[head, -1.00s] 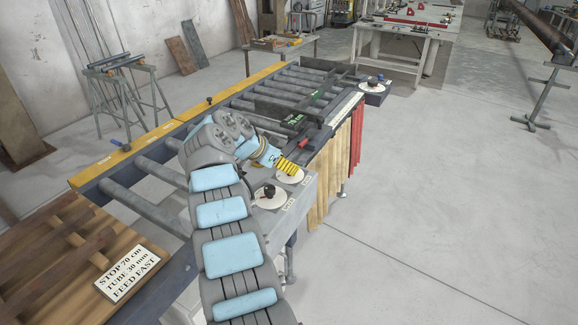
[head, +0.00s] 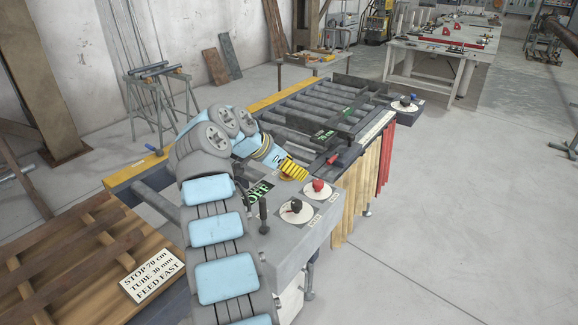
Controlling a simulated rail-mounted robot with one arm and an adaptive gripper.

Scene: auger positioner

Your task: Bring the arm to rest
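My arm rises from the bottom of the head view, bends over the near end of the roller table and points right. Its yellow ribbed end (head: 292,170) is just above and left of a red knob (head: 318,187) on a white dial, apart from it in the picture. The gripper's fingers cannot be made out, so I cannot tell whether it is open or shut. No held object can be made out. The arm hides part of the control panel (head: 285,242) and the near rollers.
A black knob (head: 296,207), a dark upright lever (head: 263,215) and a green OFF display (head: 260,193) are on the panel beside my arm. A sign (head: 152,275) reads STOP 70 cm, TUBE 30 mm, FEED FAST. The floor at right is clear.

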